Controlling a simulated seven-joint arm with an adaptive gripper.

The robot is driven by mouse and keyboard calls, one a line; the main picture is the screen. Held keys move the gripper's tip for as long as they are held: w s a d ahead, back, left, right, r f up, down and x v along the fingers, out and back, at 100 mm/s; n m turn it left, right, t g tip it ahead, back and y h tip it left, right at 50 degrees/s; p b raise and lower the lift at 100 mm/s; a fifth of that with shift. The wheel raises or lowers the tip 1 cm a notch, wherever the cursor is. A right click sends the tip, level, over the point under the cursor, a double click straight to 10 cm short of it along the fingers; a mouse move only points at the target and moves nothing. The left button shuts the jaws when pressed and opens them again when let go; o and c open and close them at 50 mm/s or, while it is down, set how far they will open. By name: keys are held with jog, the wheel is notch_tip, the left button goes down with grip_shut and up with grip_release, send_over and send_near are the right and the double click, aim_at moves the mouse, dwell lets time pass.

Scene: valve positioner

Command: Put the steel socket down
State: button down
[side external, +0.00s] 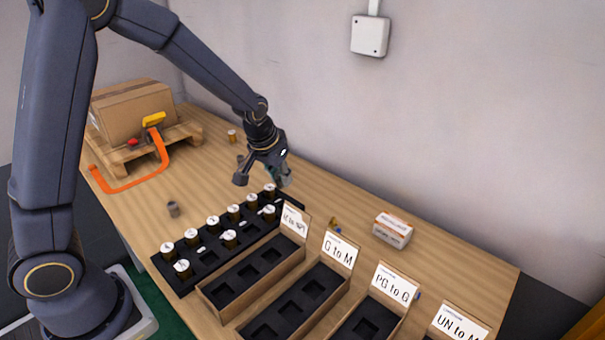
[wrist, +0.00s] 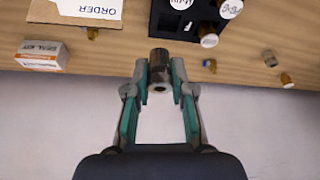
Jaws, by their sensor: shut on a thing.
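My gripper (wrist: 159,75) is shut on the steel socket (wrist: 159,58), a short dark grey metal cylinder with a hole in its near end. The socket sits between the fingertips in the wrist view. In the side view my gripper (side external: 262,180) is above the table, beyond the far end of the black rack (side external: 207,259). The held socket cannot be made out clearly there, and whether it touches anything below cannot be told.
Labelled trays (side external: 252,278) stand in front of the rack, which holds several white-topped brass parts. A grey cylinder (side external: 173,209) stands left of the rack. A small carton (side external: 392,230) is at right.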

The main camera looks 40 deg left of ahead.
jog(key=shift+w+d+r, duration=0.1)
jog(key=shift+r, duration=0.15)
jog(key=s+a+n+y, duration=0.1)
jog(key=s+a+n, duration=0.2)
jog(key=a, duration=1)
jog(key=s+a+n+y, duration=0.1)
jog(key=s+a+n, duration=0.15)
jog(key=a, duration=1.05)
jog(key=s+a+n+g, duration=0.1)
jog(key=s+a+n, duration=0.2)
jog(key=s+a, duration=0.65)
send_near(186, 165)
jog(key=shift+w+a+f, duration=0.45)
jog(key=shift+w+f, duration=0.1)
jog(key=shift+f, duration=0.25)
jog(key=shift+w+a+f+m+y, duration=0.2)
jog(key=shift+w+f+m+y, duration=0.1)
jog(key=shift+f, duration=0.15)
jog(key=shift+a+f, duration=0.1)
jog(key=shift+f, duration=1.5)
jog(key=shift+f, duration=0.1)
